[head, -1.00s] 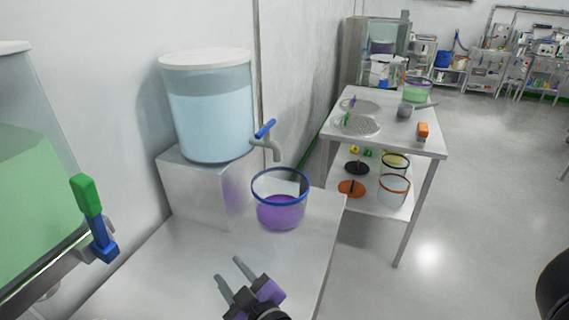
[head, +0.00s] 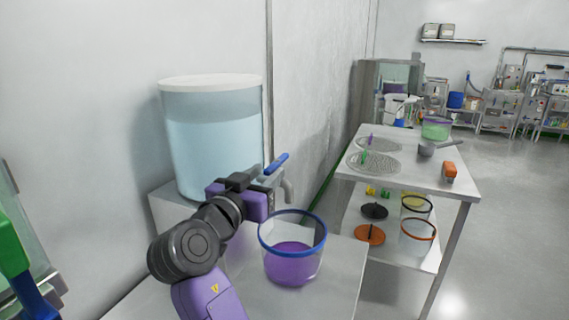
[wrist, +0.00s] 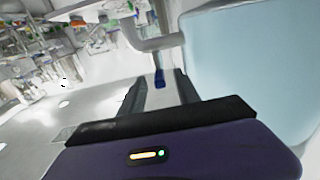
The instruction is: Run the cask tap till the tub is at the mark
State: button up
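The cask (head: 213,145) is a clear cylinder with a white lid, filled high with pale blue liquid. Its grey tap (head: 288,190) has a blue lever (head: 277,163) slanting up to the right. The tub (head: 293,265), clear with a blue rim, stands on the bench below the spout and holds purple liquid in its lower part. I see no stream and cannot make out a mark. My gripper (head: 272,184) is at the tap, just below the lever. In the wrist view its fingers (wrist: 158,92) are apart, with the blue lever end (wrist: 160,78) showing between them; contact is unclear.
The cask stands on a grey block (head: 165,212) on the bench (head: 335,290). A second table (head: 410,172) behind right holds strainers, a pan, an orange item and a green-filled tub; lids and tubs sit on its shelf. A blue-and-green handle (head: 15,255) is near left.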

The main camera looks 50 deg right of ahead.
aim_at(287, 154)
jog(key=shift+w+d+r, duration=0.1)
jog(key=shift+d+r, duration=0.1)
jog(key=shift+d, duration=0.3)
jog(key=shift+p+x, duration=0.5)
jog(key=shift+x, duration=2.95)
grip_shut()
